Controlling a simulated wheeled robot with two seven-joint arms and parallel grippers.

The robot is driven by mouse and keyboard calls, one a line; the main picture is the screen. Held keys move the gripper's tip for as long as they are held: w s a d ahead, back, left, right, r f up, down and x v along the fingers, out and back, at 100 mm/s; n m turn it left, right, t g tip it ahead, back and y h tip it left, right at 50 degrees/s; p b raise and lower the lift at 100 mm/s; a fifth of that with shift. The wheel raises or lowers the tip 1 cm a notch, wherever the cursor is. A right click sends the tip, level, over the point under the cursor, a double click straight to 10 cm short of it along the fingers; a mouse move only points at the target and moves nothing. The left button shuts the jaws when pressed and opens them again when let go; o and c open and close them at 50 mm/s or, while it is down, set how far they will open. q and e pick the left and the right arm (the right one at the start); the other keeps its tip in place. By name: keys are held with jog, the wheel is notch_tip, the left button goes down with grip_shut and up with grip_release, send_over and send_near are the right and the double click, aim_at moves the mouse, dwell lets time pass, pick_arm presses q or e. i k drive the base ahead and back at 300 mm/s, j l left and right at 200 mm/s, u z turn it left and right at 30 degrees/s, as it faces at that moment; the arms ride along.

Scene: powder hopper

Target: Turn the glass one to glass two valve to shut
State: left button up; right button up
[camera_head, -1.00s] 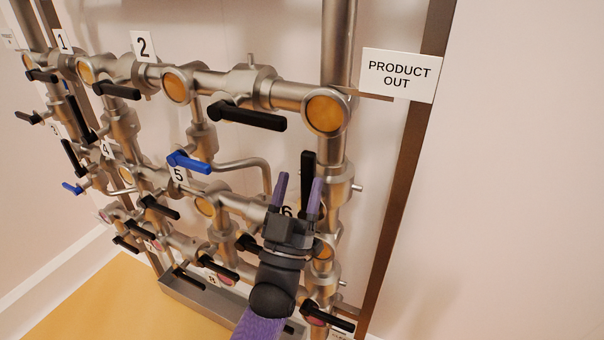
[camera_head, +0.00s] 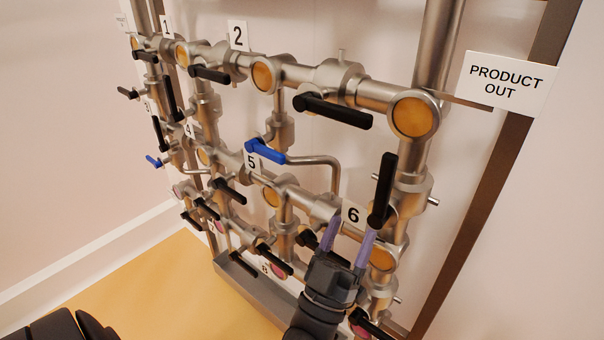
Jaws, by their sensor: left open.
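The valve between glass one (camera_head: 182,54) and glass two (camera_head: 262,74) sits on the upper pipe. Its black handle (camera_head: 210,74) lies roughly along that pipe. The sign 1 (camera_head: 167,25) and the sign 2 (camera_head: 237,36) stand above the pipe. My left gripper (camera_head: 350,235) is open and empty, low and right of this valve and well apart from it. Its purple fingers point up, in front of the lower pipes near the sign 6 (camera_head: 352,214). My right gripper is not in view.
An upright black handle (camera_head: 382,190) stands close by the left gripper's fingers. A longer black handle (camera_head: 332,110) is right of glass two, and a blue handle (camera_head: 265,151) is below it. The PRODUCT OUT sign (camera_head: 505,82) is at right. Wall and floor around the rack are clear.

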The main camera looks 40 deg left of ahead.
aim_at(195, 70)
jog(key=u, duration=1.8)
